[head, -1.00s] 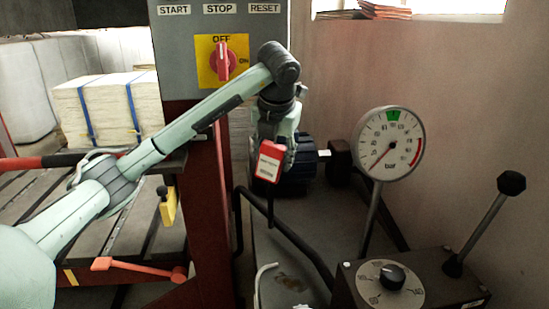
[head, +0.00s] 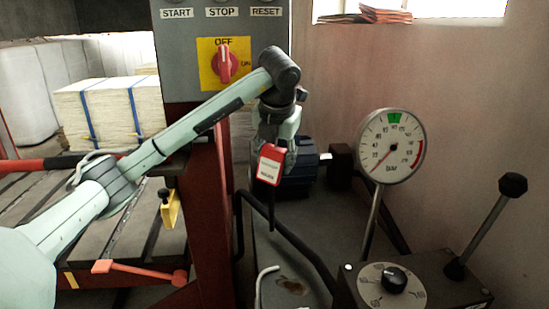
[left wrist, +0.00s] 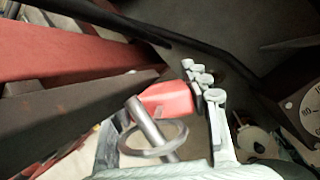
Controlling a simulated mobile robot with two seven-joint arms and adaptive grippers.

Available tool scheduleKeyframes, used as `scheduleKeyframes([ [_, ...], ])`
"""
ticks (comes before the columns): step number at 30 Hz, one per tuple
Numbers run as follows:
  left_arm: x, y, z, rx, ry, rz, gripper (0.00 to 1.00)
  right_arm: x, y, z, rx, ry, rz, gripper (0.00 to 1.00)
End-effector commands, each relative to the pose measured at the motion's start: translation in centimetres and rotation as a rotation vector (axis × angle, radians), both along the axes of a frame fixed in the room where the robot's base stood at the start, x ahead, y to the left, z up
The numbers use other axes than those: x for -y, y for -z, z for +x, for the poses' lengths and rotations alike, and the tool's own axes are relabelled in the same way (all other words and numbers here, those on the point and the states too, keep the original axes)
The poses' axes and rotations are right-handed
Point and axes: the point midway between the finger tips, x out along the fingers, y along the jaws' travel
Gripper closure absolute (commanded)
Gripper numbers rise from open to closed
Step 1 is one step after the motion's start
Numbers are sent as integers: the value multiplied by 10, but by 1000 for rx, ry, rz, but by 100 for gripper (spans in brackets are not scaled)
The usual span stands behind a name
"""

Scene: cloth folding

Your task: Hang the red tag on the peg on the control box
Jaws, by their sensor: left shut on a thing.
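The red tag (head: 270,164) with a white label is held in my left gripper (head: 279,148). The gripper is shut on it, and a thin dark piece hangs below the tag. In the left wrist view the tag (left wrist: 168,98) sits beside the grey finger pads, with a metal ring (left wrist: 182,140) near it. A grey rod (left wrist: 150,128) crosses the ring; I cannot tell whether it passes through. The grey control box (head: 185,60) has START, STOP and RESET labels and a red switch on a yellow plate. I cannot make out a peg on it in the head view. My right gripper is not in view.
A pressure gauge (head: 391,146) on a stem and a black lever (head: 484,228) stand right of the tag. A dark dial box (head: 420,280) is at bottom right. A red post (head: 212,225) and a bent black rail (head: 290,239) are close by.

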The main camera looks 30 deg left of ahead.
Motion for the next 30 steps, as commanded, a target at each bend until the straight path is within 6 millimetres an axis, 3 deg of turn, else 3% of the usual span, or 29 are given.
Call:
scheduleKeyframes([
  [3,-2,4,0,-6,-6,3,82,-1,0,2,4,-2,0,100],
  [4,-2,4,0,-6,-6,3,50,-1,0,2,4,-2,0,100],
  [9,-2,4,0,-7,-6,3,29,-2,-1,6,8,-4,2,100],
  [20,-2,2,-1,-8,-6,3,29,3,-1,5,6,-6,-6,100],
  [23,1,-8,-5,-5,-5,2,29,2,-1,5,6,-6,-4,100],
  [30,12,-54,-21,6,-2,5,29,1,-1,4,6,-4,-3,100],
])
